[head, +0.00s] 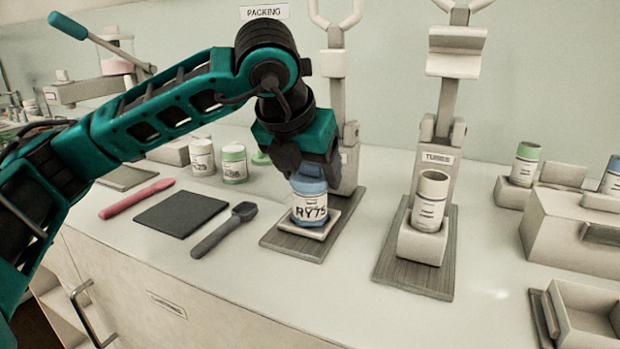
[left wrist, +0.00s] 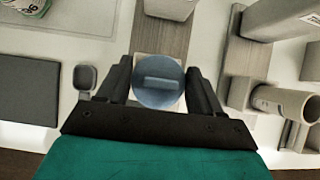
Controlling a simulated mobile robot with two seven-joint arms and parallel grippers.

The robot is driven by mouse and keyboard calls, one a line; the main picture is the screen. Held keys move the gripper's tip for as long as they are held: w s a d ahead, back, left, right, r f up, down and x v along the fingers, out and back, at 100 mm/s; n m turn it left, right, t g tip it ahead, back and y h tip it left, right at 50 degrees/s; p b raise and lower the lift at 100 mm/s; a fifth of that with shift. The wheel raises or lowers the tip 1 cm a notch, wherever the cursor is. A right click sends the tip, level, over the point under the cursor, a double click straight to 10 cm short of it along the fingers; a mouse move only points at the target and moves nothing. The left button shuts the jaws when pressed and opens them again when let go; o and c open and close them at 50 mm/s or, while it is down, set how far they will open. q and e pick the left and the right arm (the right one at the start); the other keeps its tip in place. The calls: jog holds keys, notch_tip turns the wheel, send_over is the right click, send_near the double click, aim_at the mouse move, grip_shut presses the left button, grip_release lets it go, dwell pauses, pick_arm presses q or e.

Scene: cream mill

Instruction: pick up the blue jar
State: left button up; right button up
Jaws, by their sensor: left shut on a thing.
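The blue jar (head: 309,203) stands upright on the small pale plate of a press-like stand, with a white label reading RY75. Its blue lid shows from above in the left wrist view (left wrist: 158,82). My left gripper (head: 305,172) comes down over the jar from above. In the left wrist view its two dark fingers (left wrist: 158,90) lie on either side of the lid, shut on the jar. The gripper hides the top of the jar in the head view. My right gripper is in neither view.
Left of the jar lie a grey scoop (head: 226,229), a dark square mat (head: 181,213) and a pink tool (head: 137,198). Right of it, a cream tube (head: 431,200) stands in a holder (head: 422,244) on the tubes stand. White and green jars (head: 234,164) stand behind left.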

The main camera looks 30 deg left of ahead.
pick_arm(q)
notch_tip(320, 180, up, 19)
jog(key=p, duration=0.4)
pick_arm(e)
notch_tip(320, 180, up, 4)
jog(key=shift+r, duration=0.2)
pick_arm(q)
jog(key=shift+d, duration=0.1)
dwell(0.4)
